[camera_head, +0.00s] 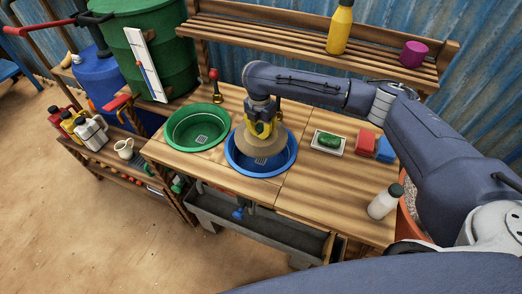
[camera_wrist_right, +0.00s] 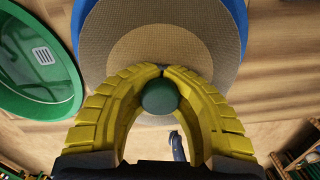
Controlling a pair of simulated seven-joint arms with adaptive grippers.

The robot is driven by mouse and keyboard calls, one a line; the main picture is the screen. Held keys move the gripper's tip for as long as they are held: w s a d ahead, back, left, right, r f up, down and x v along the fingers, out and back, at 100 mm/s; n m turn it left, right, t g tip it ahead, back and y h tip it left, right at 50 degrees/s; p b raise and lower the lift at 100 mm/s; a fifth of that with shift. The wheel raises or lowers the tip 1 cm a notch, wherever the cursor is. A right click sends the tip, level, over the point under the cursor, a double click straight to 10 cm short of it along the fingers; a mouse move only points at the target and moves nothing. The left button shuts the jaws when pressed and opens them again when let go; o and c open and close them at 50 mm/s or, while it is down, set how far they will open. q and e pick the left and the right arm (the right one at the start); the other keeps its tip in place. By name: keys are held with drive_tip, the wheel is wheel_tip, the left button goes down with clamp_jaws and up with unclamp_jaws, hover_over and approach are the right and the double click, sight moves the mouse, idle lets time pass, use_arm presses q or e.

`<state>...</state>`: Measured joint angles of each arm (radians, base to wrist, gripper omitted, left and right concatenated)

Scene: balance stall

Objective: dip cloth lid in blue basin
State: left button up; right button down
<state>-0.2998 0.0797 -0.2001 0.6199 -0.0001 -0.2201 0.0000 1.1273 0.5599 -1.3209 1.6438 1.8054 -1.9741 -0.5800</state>
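The cloth lid (camera_head: 270,147) is a round tan disc with a green knob (camera_wrist_right: 160,96). My right gripper (camera_head: 259,129), with yellow fingers, is shut around the knob, and its fingers also show in the wrist view (camera_wrist_right: 162,70). The lid is over the blue basin (camera_head: 287,168) and hides its back part; the basin's blue edge also shows in the wrist view (camera_wrist_right: 78,20). I cannot tell whether the lid touches the basin or how deep it sits. My left gripper is not in view.
A green basin (camera_head: 180,135) stands left of the blue one. Right of it on the wooden bench are a tray with a green block (camera_head: 328,140), a red block (camera_head: 365,142), a blue block (camera_head: 386,150) and a white bottle (camera_head: 382,204). A shelf (camera_head: 290,32) runs behind.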

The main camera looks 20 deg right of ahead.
sight(261, 126)
drive_tip(key=shift+r, duration=0.1)
idle(0.6)
drive_tip(key=shift+r, duration=1.9)
